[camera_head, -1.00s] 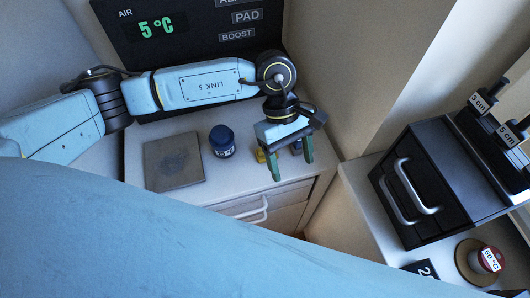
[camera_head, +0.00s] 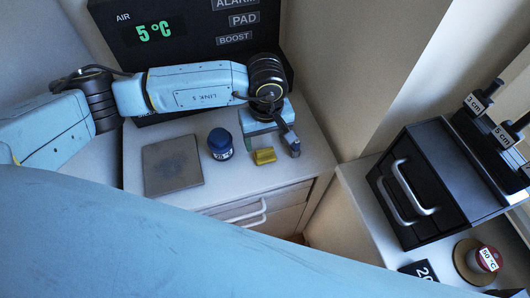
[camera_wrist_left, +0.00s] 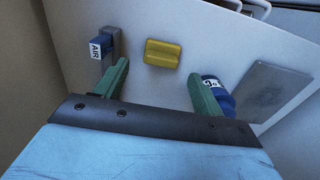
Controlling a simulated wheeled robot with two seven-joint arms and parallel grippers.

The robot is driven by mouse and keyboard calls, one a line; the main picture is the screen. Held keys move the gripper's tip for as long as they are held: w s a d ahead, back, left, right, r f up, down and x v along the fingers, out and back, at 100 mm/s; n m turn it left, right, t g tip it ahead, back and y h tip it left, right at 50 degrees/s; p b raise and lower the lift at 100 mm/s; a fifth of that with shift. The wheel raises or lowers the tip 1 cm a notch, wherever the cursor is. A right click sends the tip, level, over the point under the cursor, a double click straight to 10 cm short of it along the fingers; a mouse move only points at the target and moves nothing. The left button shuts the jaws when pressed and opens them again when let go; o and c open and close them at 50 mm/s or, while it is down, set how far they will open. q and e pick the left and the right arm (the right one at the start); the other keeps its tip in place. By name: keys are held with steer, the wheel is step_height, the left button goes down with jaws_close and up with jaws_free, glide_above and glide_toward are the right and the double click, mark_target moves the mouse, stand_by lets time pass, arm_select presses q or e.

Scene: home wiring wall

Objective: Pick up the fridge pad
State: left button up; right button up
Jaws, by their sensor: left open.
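A small yellow block (camera_head: 264,156) lies on the white counter (camera_head: 222,187); in the left wrist view the yellow block (camera_wrist_left: 163,53) sits just beyond and between the fingertips. A flat grey square plate (camera_head: 173,165) lies at the counter's left; it also shows in the left wrist view (camera_wrist_left: 262,92). No label shows which one is the fridge pad. My left gripper (camera_head: 275,149) is open and empty over the counter, pointing down, with green fingers (camera_wrist_left: 157,70) on either side of the block's near edge. My right gripper does not show.
A blue-capped jar (camera_head: 220,144) stands between plate and gripper. A grey post with a blue AIR-labelled piece (camera_wrist_left: 101,46) stands beside the block. A black panel (camera_head: 190,45) reads 5 °C behind. A black drawer unit (camera_head: 420,185) stands right.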

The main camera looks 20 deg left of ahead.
mark_target(265, 150)
arm_select(q)
step_height(265, 150, down, 5)
steer(key=shift+s+a+r+p, duration=0.1)
steer(key=shift+r+p, duration=0.05)
steer(key=shift+p, duration=0.2)
steer(key=c, duration=1.1)
steer(key=shift+o, duration=0.2)
steer(key=shift+r, duration=0.1)
step_height(265, 150, up, 10)
steer(key=b, duration=0.1)
steer(key=o, duration=0.4)
steer(key=shift+c, duration=0.2)
steer(key=c, duration=0.3)
